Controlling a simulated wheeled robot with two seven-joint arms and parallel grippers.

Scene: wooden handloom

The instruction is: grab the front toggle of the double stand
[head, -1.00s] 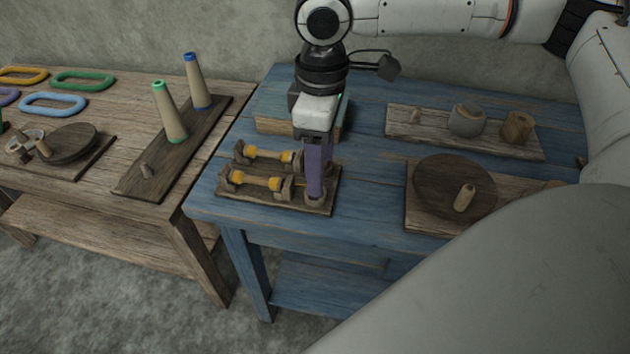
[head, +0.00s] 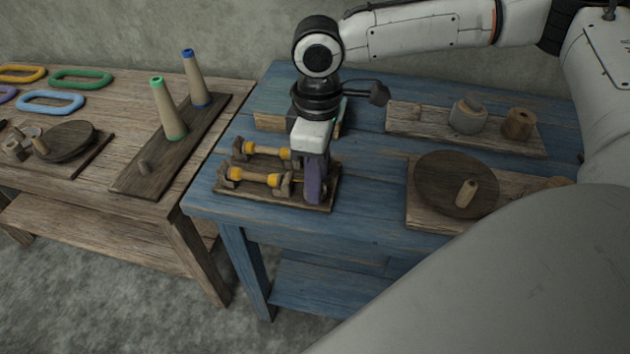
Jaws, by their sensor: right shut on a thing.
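The double stand (head: 262,196) is a dark wooden board on the front left of the blue table, with two yellow-and-orange spindles lying side by side between wooden posts. My right gripper (head: 315,197) reaches down from above at the stand's right end, beside the front spindle (head: 256,178). Its purple fingers are shut on the front toggle there, and they hide most or all of it. The rear spindle (head: 262,150) is partly hidden behind the gripper. My left gripper is not in view.
A box (head: 268,115) stands behind the double stand. A board with a round dark disc (head: 450,180) lies to the right, and a board with jars (head: 468,115) lies behind it. The left table holds a board with two cones (head: 168,110). Blue tabletop is bare between the boards.

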